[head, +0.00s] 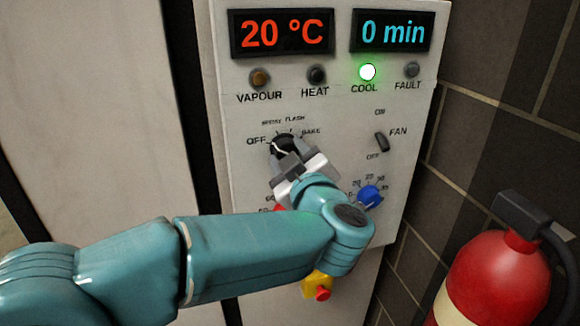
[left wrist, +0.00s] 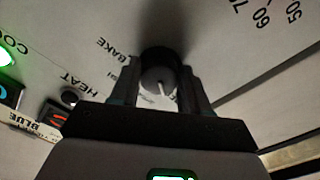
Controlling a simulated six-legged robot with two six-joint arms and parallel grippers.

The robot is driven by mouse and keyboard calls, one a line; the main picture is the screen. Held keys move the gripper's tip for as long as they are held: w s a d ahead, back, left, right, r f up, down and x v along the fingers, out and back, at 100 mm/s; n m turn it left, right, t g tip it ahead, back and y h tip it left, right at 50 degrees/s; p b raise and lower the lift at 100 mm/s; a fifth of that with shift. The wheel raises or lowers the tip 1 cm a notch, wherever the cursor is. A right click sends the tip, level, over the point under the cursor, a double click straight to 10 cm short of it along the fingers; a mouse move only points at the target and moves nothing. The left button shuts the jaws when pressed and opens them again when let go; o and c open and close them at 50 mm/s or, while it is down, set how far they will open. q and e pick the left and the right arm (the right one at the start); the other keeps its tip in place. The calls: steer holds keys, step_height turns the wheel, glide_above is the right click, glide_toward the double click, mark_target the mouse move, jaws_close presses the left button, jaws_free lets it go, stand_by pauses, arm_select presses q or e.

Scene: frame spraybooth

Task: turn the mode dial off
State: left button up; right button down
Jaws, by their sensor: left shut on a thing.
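The mode dial (head: 284,144) is a dark round knob on the pale control panel, with labels around it, OFF on its left and BAKE on its right. Its white mark slopes to the upper left, on the OFF side; I cannot tell if it lines up exactly with OFF. My left gripper (head: 287,163) is shut on the dial from below and covers its lower part. In the left wrist view, the dial (left wrist: 158,79) sits between the two fingers of the left gripper (left wrist: 160,90). My right gripper is not in view.
A blue timer knob (head: 370,196) and a FAN switch (head: 382,142) lie to the right on the panel (head: 345,110). The green COOL lamp (head: 367,72) is lit. A yellow box (head: 316,284) with a red button is below my arm. A fire extinguisher (head: 495,280) stands at lower right.

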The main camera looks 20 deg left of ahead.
arm_select(q)
steer(key=shift+r+n+b, duration=0.1)
steer(key=shift+n+b, duration=0.5)
steer(key=shift+n, duration=0.3)
steer(key=o, duration=1.1)
steer(key=shift+c, duration=0.2)
steer(key=shift+s, duration=0.1)
steer(key=b+v, duration=0.2)
steer(key=v, duration=1.4)
steer(key=shift+b, duration=0.4)
